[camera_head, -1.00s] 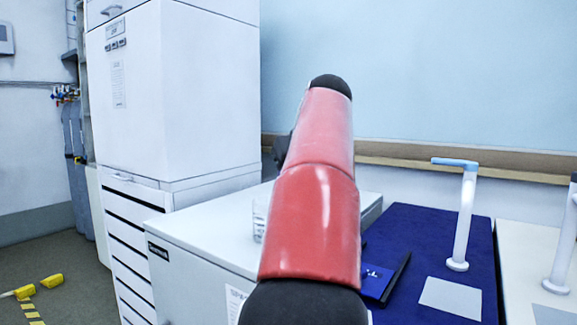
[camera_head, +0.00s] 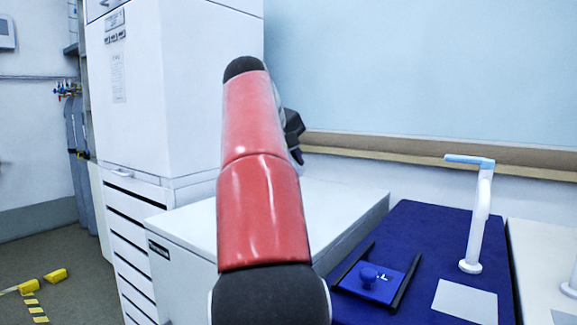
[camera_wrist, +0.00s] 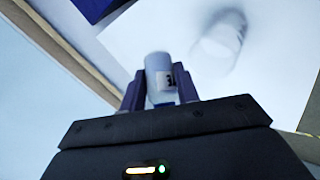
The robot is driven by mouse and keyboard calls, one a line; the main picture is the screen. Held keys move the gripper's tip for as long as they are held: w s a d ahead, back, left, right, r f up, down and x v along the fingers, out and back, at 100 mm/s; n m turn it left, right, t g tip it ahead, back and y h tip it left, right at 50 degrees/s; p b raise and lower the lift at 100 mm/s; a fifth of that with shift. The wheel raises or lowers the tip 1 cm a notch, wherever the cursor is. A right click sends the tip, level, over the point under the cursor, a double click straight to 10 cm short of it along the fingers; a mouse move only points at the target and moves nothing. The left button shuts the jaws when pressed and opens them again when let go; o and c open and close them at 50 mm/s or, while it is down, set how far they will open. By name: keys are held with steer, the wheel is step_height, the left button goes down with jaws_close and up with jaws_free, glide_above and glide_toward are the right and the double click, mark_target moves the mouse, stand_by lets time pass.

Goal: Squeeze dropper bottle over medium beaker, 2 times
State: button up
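In the wrist view, my gripper (camera_wrist: 160,93) has its two dark purple fingers closed on a small whitish dropper bottle (camera_wrist: 157,65) with a black-and-white label. Past the bottle, up and to the right, a clear glass beaker (camera_wrist: 222,38) stands on a white surface, slightly blurred. The bottle's end appears left of the beaker in this view, apart from it. In the head view, only a dark part of my gripper (camera_head: 294,135) shows right of my red arm. The bottle and beaker are hidden there.
A white bench-top unit (camera_head: 345,205) lies beneath my arm, its visible top clear. To its right is a blue mat (camera_head: 425,225) with a blue tray (camera_head: 375,280) and a white stand (camera_head: 477,220). A tall white cabinet (camera_head: 190,90) rises at the left.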

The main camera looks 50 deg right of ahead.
steer(key=shift+s+d+f+n+g+h, duration=0.1)
steer(key=shift+f+n+g+h, duration=0.15)
steer(key=shift+g+h, duration=0.15)
steer(key=shift+s+f+n+g+h, duration=0.1)
steer(key=shift+n+g+h, duration=0.2)
steer(key=shift+g, duration=0.1)
steer(key=shift+s+d+f+g+h+b, duration=0.1)
steer(key=shift+f+g+h+b, duration=0.25)
steer(key=shift+b, duration=0.25)
steer(key=shift+s+n+g+h, duration=0.1)
steer(key=shift+n+g+h, duration=0.65)
steer(key=shift+g+h, duration=0.35)
steer(key=shift+s+d+f+n+g+h+b, duration=0.15)
steer(key=shift+f+n+g+h+b, duration=0.2)
steer(key=shift+f+h+b, duration=0.55)
steer(key=shift+r+n+g+b, duration=0.1)
steer(key=shift+n+g+b, duration=0.2)
steer(key=shift+b, duration=0.2)
steer(key=shift+r+n+g+h, duration=0.15)
steer(key=shift+n+g+h, duration=0.15)
steer(key=shift+h, duration=0.15)
steer(key=shift+r, duration=0.25)
steer(key=shift+a+r+n+g+h, duration=0.25)
steer(key=shift+r+n+g+h, duration=0.15)
steer(key=shift+h, duration=0.2)
steer(key=shift+f, duration=0.1)
